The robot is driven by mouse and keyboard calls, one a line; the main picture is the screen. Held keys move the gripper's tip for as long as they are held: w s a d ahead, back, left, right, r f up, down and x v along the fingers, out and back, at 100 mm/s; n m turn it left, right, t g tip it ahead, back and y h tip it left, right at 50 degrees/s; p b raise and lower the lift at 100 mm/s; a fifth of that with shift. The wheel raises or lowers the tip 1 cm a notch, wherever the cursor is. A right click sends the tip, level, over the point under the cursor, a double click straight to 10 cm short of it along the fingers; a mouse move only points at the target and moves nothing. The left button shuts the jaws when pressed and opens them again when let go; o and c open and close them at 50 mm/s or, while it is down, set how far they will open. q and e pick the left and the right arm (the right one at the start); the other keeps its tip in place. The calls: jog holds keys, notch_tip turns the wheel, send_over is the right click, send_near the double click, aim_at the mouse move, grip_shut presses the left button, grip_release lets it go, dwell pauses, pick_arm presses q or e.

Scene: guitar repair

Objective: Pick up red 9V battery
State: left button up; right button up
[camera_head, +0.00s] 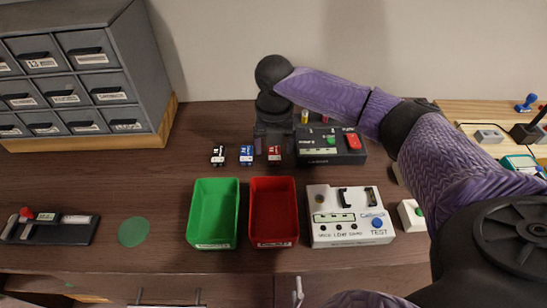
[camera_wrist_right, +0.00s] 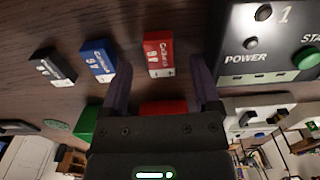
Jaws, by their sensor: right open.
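The red 9V battery (camera_head: 275,154) stands on the dark wooden bench, at the right end of a row with a blue battery (camera_head: 247,154) and a black battery (camera_head: 218,154). My right gripper (camera_head: 274,143) is above and just behind it, pointing down, open and empty. In the right wrist view the red battery (camera_wrist_right: 158,54) lies roughly centred between the two spread fingers (camera_wrist_right: 161,62), around their tips. The blue battery (camera_wrist_right: 98,60) and black battery (camera_wrist_right: 52,67) are outside the left finger. Contact with the red battery cannot be seen. My left gripper is out of view.
A black power box (camera_head: 330,158) stands close to the right of the red battery. A green bin (camera_head: 213,242) and a red bin (camera_head: 274,242) are in front, with a white tester (camera_head: 350,238) beside them. Grey drawers (camera_head: 75,75) stand at the left.

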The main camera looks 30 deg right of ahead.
jog(key=shift+f, duration=0.85)
jog(key=shift+r, duration=0.15)
grip_shut()
